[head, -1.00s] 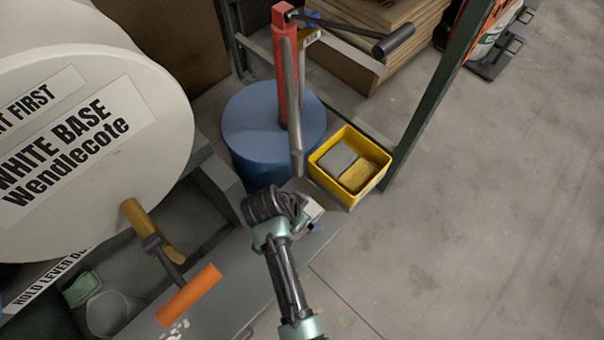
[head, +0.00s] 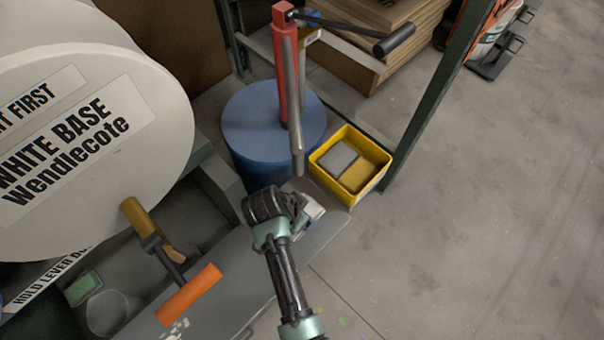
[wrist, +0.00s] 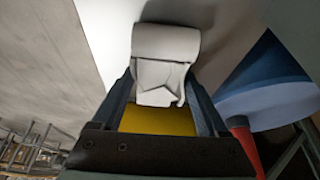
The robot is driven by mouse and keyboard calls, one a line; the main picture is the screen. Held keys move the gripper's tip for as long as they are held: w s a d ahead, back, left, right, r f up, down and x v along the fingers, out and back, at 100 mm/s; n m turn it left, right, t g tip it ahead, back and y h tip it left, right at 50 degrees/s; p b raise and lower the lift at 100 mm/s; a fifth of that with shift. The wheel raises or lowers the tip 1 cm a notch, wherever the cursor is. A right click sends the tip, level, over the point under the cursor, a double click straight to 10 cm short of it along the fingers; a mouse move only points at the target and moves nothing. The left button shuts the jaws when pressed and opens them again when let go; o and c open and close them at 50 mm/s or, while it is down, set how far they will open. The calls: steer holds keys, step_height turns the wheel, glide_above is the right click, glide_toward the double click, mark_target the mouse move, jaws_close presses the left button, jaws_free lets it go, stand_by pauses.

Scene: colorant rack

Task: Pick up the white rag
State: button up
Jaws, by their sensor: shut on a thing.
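The white rag (wrist: 165,45) is a folded, rolled white cloth in the wrist view. Its lower folded end lies between the two fingers of my gripper (wrist: 160,98), which is shut on it. In the head view my gripper (head: 303,208) is over the grey shelf surface, in front of the yellow bin. Part of the rag (head: 315,207) shows there as a small white patch at the gripper's far right side. The rest of it is hidden by the gripper.
The yellow bin (head: 322,176) with grey and yellow contents stands just behind my gripper. A blue drum (head: 250,125) with a red pump (head: 286,75) is behind it to the left. A big white drum (head: 165,75) and orange-handled lever (head: 188,295) are at left.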

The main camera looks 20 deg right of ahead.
mark_target(305, 209)
steer(key=shift+r, duration=0.65)
step_height(305, 209, up, 2)
steer(key=shift+r+p, duration=0.2)
steer(key=shift+p, duration=0.4)
steer(key=s+a+p, duration=0.1)
steer(key=s+a, duration=0.3)
steer(key=s, duration=0.3)
steer(key=s+a, duration=0.5)
steer(key=s, duration=0.3)
steer(key=shift+s+p, duration=0.25)
steer(key=shift+p, duration=0.1)
steer(key=shift+a, duration=0.1)
